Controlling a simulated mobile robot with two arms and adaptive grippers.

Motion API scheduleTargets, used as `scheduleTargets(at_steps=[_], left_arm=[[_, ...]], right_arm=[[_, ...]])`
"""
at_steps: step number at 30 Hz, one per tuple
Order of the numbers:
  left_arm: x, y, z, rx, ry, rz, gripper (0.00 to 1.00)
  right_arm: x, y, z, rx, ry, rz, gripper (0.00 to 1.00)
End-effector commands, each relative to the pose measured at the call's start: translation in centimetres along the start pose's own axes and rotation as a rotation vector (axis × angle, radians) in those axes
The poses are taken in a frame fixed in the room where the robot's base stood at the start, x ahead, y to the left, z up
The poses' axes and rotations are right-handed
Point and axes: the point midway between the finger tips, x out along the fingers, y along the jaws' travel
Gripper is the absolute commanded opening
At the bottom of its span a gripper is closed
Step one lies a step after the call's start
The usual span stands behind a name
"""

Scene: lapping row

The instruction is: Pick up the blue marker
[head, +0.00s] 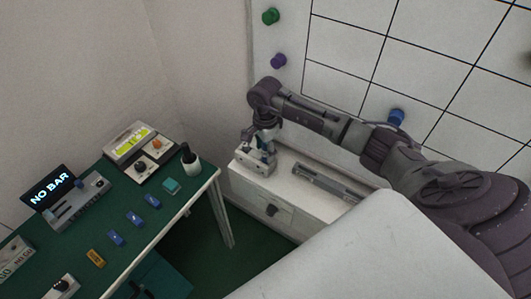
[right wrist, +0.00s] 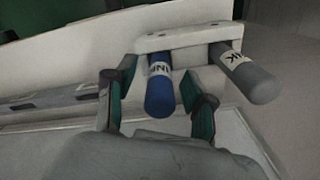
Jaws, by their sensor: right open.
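The blue marker (right wrist: 160,92) sticks out of a white holder (right wrist: 185,38) in the right wrist view, with a white lettered band near the holder. A grey marker (right wrist: 252,82) sits beside it on the right in the same holder. My right gripper (right wrist: 158,78) is open, with one finger on each side of the blue marker; I cannot tell whether either finger touches it. In the head view my right gripper (head: 264,142) points down at the holder (head: 255,161) on a white cabinet (head: 262,218), and largely hides the markers. My left gripper is not in view.
A grey rail-like bar (head: 325,182) lies on the cabinet top, right of the holder. A green-topped table (head: 150,238) at left carries several small blocks, control boxes, a lit display (head: 52,189) and a white cup (head: 191,160). A gridded wall panel stands behind my right arm.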

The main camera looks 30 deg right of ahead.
Motion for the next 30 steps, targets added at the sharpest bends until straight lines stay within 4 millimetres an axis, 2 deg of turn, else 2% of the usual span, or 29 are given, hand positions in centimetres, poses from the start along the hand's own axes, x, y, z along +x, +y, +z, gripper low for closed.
scheduleTargets(at_steps=[6, 8, 16, 25, 30], left_arm=[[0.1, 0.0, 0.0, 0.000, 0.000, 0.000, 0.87], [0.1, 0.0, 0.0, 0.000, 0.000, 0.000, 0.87], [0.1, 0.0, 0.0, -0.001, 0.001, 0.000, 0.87], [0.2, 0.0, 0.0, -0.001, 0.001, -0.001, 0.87], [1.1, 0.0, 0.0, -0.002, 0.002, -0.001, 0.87]], right_arm=[[0.1, 0.0, 0.0, 0.000, 0.000, -0.001, 0.54], [0.1, 0.0, 0.0, 0.000, 0.000, -0.001, 0.46], [0.1, 0.0, 0.0, 0.000, 0.000, -0.001, 0.01], [-0.2, -0.1, -0.1, 0.000, 0.000, -0.003, 0.00], [-2.5, -0.2, -0.1, -0.001, 0.002, -0.008, 0.00]])
